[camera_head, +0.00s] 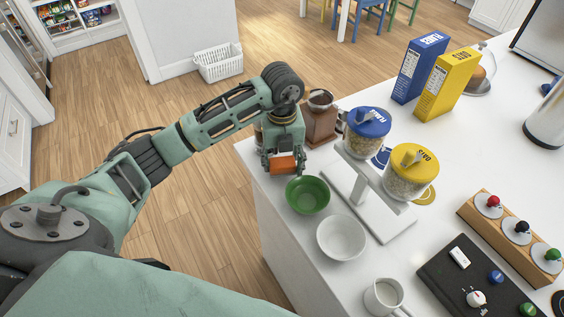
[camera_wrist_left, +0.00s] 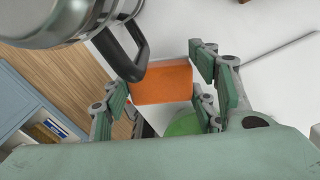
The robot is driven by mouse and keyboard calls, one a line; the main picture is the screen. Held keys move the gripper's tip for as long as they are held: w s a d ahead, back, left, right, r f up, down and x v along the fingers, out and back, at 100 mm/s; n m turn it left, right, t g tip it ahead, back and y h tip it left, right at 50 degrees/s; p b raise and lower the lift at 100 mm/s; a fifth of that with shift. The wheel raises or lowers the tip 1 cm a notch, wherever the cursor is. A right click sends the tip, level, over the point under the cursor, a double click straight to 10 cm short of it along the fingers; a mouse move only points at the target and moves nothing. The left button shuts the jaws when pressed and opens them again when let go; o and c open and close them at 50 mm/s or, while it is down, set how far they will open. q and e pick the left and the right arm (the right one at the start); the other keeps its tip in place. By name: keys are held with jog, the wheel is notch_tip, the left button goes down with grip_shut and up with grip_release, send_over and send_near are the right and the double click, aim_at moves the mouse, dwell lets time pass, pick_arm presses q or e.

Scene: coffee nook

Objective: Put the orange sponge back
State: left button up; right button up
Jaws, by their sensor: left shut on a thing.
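The orange sponge (camera_head: 284,164) is a small orange block at the left edge of the white counter, just behind the green bowl. My left gripper (camera_head: 283,165) points down there and is shut on the sponge. In the left wrist view the sponge (camera_wrist_left: 163,84) sits between the two green fingers (camera_wrist_left: 165,95). I cannot tell whether the sponge touches the counter. My right gripper is not in view.
A green bowl (camera_head: 307,195) and a white bowl (camera_head: 341,238) stand close by. A brown grinder (camera_head: 320,122) is behind the gripper. A metal pot with a dark handle (camera_wrist_left: 131,58) is close in the wrist view. Dispensers with blue (camera_head: 368,122) and yellow (camera_head: 414,158) lids stand right.

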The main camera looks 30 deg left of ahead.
pick_arm(q)
jog(key=shift+f, duration=0.8)
jog(key=shift+f, duration=0.1)
jog(key=o, duration=1)
jog(key=shift+c, duration=0.2)
jog(key=shift+o, duration=0.3)
